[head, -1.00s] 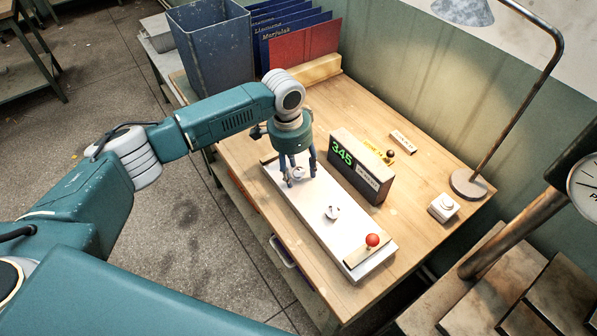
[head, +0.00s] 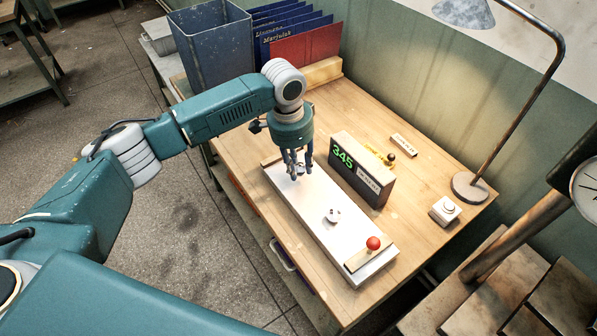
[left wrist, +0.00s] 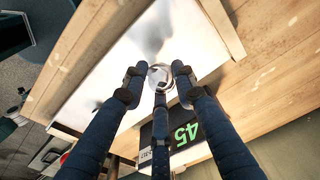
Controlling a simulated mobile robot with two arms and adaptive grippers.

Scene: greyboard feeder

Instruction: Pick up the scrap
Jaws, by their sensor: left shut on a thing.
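The scrap is a small, shiny, crumpled-looking grey piece (left wrist: 160,76) between the finger ends of my left gripper (left wrist: 160,88) in the left wrist view. In the head view my left gripper (head: 299,172) points down over the far end of the white board (head: 305,203). It is shut on the scrap, which is mostly hidden by the fingers there and seems a little above the board. A second small grey-white piece (head: 333,215) lies on the middle of the board. My right gripper is not in view.
A display box reading 345 (head: 360,171) stands beside the board. A red knob (head: 373,243) sits at the board's near end. A blue-grey bin (head: 212,50) and folders (head: 305,45) stand at the back. A lamp (head: 469,187) and white button box (head: 445,209) are right.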

